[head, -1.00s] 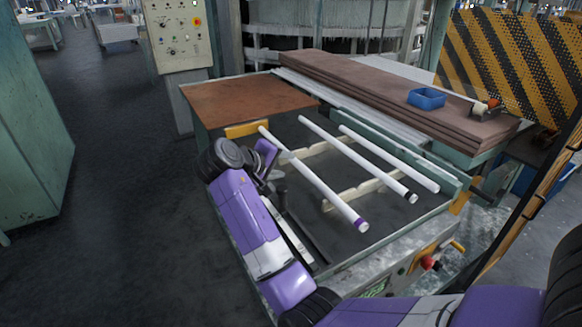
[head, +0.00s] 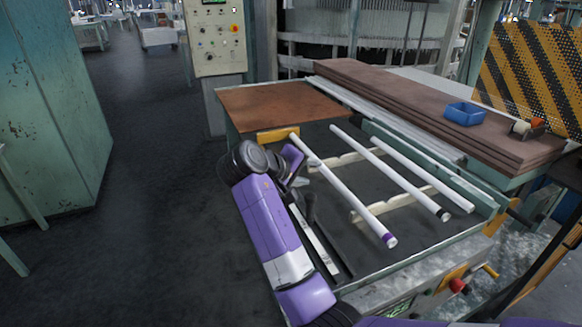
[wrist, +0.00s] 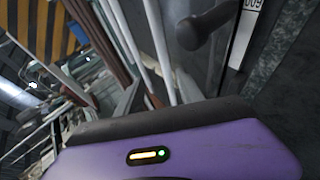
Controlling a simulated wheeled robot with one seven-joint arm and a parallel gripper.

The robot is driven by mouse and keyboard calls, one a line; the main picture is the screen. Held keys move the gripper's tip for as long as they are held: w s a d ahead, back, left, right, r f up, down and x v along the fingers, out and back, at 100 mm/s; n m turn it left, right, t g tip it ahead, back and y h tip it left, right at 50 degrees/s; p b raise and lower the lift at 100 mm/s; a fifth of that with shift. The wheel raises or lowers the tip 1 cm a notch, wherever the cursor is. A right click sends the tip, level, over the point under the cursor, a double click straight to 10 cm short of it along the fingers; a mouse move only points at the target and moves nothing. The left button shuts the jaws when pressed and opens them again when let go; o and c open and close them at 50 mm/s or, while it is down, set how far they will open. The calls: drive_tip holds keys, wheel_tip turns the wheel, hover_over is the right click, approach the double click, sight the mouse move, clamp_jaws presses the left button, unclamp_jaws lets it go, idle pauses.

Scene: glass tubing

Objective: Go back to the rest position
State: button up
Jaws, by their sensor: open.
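Three white tubes lie side by side on cream supports in the machine bed: one with a purple end (head: 345,192), one with a black end (head: 392,174), and a plain one (head: 425,176). My gripper (head: 302,195) is at the left side of the bed, left of the purple-ended tube, partly hidden by my purple arm. White tubes (wrist: 160,50) also appear there, apart from the finger.
A brown board (head: 280,105) covers the bed's far left end. Stacked brown planks (head: 400,100) with a blue bin (head: 464,113) lie behind the bed. A control panel (head: 216,38) stands at the back, and a green cabinet (head: 50,110) at far left. The floor between is clear.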

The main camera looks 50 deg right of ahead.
drive_tip(key=w+a+r+n+t+h, duration=0.1)
drive_tip(key=w+a+r+n+t, duration=0.15)
drive_tip(key=w+t, duration=0.65)
drive_tip(key=s+a+f+n+t+y, duration=0.1)
drive_tip(key=s+a+f+t+y, duration=0.25)
drive_tip(key=a, duration=0.55)
drive_tip(key=s+a+f+n+t+y, duration=0.25)
drive_tip(key=a+f+t, duration=0.2)
drive_tip(key=a, duration=0.45)
drive_tip(key=s+a+f+y, duration=0.1)
drive_tip(key=s+a, duration=0.4)
drive_tip(key=s, duration=0.6)
drive_tip(key=s+a+m+y, duration=0.1)
drive_tip(key=s+a+y, duration=0.2)
drive_tip(key=s, duration=0.9)
drive_tip(key=s+a+f+m+g+y, duration=0.1)
drive_tip(key=s+a+y, duration=0.1)
drive_tip(key=s+a, duration=0.6)
drive_tip(key=s, duration=0.3)
drive_tip(key=shift+s+a+f+y, duration=0.15)
drive_tip(key=shift+a+f+y, duration=0.15)
drive_tip(key=shift+y, duration=0.1)
